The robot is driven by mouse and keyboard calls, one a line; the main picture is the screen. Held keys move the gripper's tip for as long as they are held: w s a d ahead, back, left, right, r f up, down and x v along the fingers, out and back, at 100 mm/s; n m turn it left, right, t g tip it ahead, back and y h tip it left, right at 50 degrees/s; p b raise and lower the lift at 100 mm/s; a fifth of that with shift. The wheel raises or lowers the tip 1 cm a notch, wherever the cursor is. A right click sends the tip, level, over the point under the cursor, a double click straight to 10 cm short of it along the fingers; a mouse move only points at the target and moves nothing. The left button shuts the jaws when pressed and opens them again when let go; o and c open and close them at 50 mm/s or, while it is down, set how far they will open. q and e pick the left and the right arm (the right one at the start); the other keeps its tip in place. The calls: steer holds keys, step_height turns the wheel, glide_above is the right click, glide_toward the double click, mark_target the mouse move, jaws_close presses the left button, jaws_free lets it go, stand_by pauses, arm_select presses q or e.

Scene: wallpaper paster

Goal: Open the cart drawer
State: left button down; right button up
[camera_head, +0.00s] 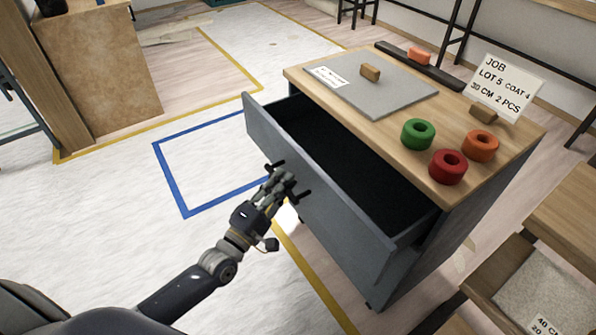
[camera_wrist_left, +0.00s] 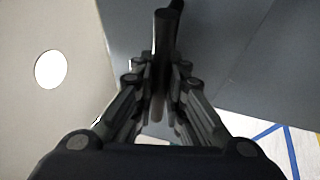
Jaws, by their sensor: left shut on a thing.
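The cart (camera_head: 480,215) has a wooden top and dark grey sides. Its drawer (camera_head: 330,218) is pulled well out toward me, and the dark inside (camera_head: 340,160) shows and looks empty. My left gripper (camera_head: 284,184) is at the middle of the drawer front, shut on the black bar handle (camera_head: 301,196). In the left wrist view the fingers (camera_wrist_left: 160,95) close around the dark handle (camera_wrist_left: 165,50), with the grey drawer front (camera_wrist_left: 235,50) behind. My right gripper is not in view.
On the cart top are a grey board (camera_head: 375,98), green (camera_head: 418,134), red (camera_head: 448,167) and orange (camera_head: 480,146) rolls, and a job card (camera_head: 505,85). A wooden bench (camera_head: 560,225) stands at the right. Floor left of the drawer is clear, with blue tape (camera_head: 172,178).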

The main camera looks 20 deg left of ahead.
arm_select(q)
steer(key=s+a+p, duration=0.1)
steer(key=s+a, duration=0.5)
steer(key=s, duration=0.2)
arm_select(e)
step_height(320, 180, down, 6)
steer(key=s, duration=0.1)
arm_select(q)
steer(key=shift+a, duration=0.1)
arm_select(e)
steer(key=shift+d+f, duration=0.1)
arm_select(q)
steer(key=c, duration=1.6)
jaws_free()
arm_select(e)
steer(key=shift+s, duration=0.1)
arm_select(q)
steer(key=v, duration=1.2)
